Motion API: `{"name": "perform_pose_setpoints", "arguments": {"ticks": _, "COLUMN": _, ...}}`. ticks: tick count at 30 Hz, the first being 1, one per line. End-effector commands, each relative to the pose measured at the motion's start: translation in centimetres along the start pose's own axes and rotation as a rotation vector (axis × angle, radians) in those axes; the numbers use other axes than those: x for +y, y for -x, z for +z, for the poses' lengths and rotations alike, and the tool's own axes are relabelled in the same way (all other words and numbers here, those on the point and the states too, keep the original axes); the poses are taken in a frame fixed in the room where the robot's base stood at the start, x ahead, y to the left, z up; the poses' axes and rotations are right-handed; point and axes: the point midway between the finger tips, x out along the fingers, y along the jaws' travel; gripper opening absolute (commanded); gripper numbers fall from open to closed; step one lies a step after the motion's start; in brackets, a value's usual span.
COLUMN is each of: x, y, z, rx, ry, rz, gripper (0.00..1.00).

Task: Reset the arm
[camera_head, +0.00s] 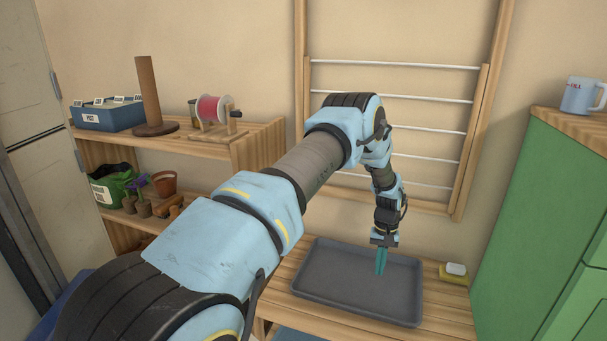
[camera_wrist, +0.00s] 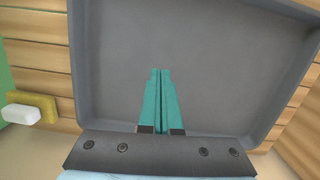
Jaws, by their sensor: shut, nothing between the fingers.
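My arm stretches from the lower left across the middle of the head view, bent down at the wrist. My gripper (camera_head: 381,262) points down over the grey tray (camera_head: 345,305), with its teal fingers together and nothing between them. In the wrist view my gripper (camera_wrist: 160,75) shows its two fingers side by side and touching, over the tray's bare floor (camera_wrist: 215,60). The tray is empty where it shows. I cannot tell how far the fingertips are above its floor.
The tray lies on a wooden table (camera_head: 445,310). A sponge with a white block (camera_head: 455,270) sits to its right. A green cabinet (camera_head: 540,220) with a mug (camera_head: 583,95) stands at right. A wooden rack (camera_head: 470,140) is behind; a shelf (camera_head: 240,150) with several items is at left.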

Motion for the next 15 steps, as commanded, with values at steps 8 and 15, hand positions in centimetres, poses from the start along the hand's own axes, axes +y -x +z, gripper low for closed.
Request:
{"name": "perform_pose_setpoints", "arguments": {"ticks": 8, "x": -9.9, "y": 11.4, "z": 3.0, "rx": 0.083, "ry": 0.054, "rz": 0.018, "gripper": 0.00}}
{"name": "perform_pose_setpoints", "arguments": {"ticks": 15, "x": -18.6, "y": 19.1, "z": 10.2, "rx": 0.157, "ry": 0.115, "rz": 0.021, "gripper": 0.00}}
